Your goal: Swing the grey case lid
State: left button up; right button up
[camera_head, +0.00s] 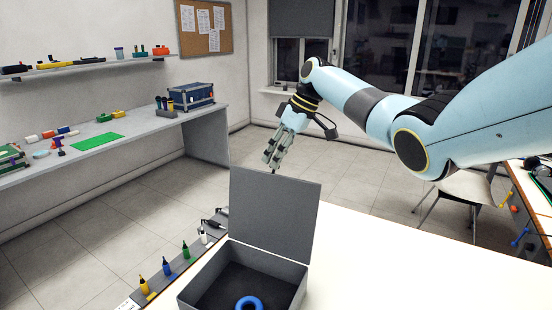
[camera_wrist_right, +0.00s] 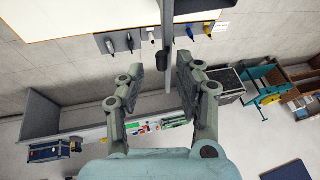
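The grey case (camera_head: 291,290) stands on the white table with its lid (camera_head: 274,215) raised close to upright at the back. A blue ring (camera_head: 249,303) lies inside the case, cut off by the bottom edge of the head view. My right gripper (camera_head: 271,160) is at the lid's top edge, pointing down. In the right wrist view, my right gripper (camera_wrist_right: 161,72) is open, and the lid (camera_wrist_right: 167,40) shows as a thin grey strip between its fingers, with gaps visible on both sides. My left gripper is not in view.
A row of coloured markers (camera_head: 167,267) stands along the white table's (camera_head: 400,265) left edge beside the case. The table is clear right of the case. A side bench (camera_head: 150,128) with tools and a blue crate (camera_head: 190,96) stands further left.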

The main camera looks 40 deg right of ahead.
jog(key=v, duration=1.1)
jog(key=shift+d, duration=0.2)
jog(key=shift+f, duration=0.1)
